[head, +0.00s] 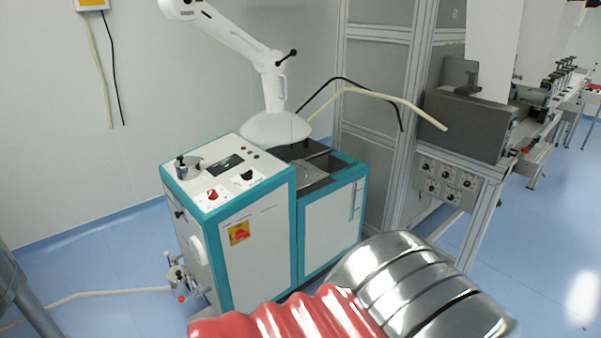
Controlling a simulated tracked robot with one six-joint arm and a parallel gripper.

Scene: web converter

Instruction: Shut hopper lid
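The teal and white machine (262,225) stands on the floor left of centre. Its lower right section has a black top with a dark opening (338,167), which looks like the hopper mouth. A flat grey plate (308,176) lies beside the opening, on its left, and leaves the opening uncovered. It may be the lid; I cannot tell for sure. A white extraction hood hangs just above and hides part of the back of this top. My gripper does not show in the head view.
The white hood (275,128) on a jointed arm overhangs the machine. A ribbed red and silver body (415,290) fills the bottom foreground. A grey frame with a control box (465,125) stands right. A hose (95,295) crosses the blue floor at left.

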